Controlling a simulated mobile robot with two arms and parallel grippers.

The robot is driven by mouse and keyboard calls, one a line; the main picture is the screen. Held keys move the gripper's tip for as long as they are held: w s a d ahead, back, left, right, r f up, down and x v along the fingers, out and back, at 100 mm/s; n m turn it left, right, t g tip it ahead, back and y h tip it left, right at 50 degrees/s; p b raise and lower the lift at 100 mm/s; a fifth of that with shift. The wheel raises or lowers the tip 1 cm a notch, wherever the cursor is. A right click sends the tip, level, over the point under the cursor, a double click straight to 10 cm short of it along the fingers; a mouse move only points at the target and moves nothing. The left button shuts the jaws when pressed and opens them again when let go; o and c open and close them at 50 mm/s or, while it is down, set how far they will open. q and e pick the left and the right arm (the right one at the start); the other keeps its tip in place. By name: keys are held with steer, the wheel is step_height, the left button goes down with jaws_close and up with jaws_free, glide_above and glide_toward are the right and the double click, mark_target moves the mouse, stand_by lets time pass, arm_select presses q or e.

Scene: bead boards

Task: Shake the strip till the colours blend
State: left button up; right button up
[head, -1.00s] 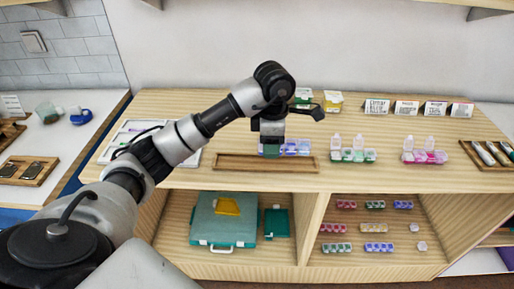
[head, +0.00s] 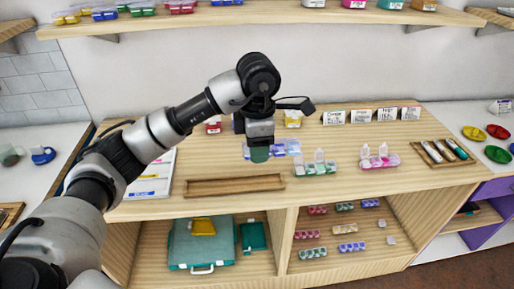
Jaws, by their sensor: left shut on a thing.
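A pale lavender-blue strip of small compartments (head: 286,147) shows on both sides of my left gripper's tip, above the back middle of the wooden counter. My left gripper (head: 260,153) points down and is shut on this strip. The jaws hide the strip's middle, and the colours inside are too small to tell. The strip looks a little above the counter. My right gripper is not in view.
An empty wooden tray (head: 235,185) lies in front of the strip. A green strip (head: 315,168) and a pink strip (head: 380,161) with bottles stand to the right. Label cards (head: 372,115) stand behind. A white board (head: 150,180) lies left. A shelf (head: 270,14) runs above.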

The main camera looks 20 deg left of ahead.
arm_select(q)
steer(key=shift+r, duration=0.75)
step_height(320, 180, up, 5)
steer(key=shift+w+a, duration=0.1)
steer(key=shift+w, duration=0.05)
steer(key=f, duration=0.4)
steer(key=shift+s+d+f, duration=0.25)
steer(key=shift+s+f, duration=0.05)
steer(key=shift+s, duration=0.1)
steer(key=shift+w+a, duration=0.1)
steer(key=shift+w, duration=0.05)
steer(key=shift+w+a+r, duration=0.1)
steer(key=shift+w+r, duration=0.05)
steer(key=shift+r, duration=1.05)
steer(key=shift+w+a+r, duration=0.1)
steer(key=shift+r, duration=1.05)
steer(key=f, duration=0.5)
steer(key=shift+s+d, duration=0.3)
steer(key=shift+s, duration=0.05)
steer(key=shift+w+a+f, duration=0.15)
steer(key=shift+w+a, duration=0.05)
steer(key=shift+w, duration=0.05)
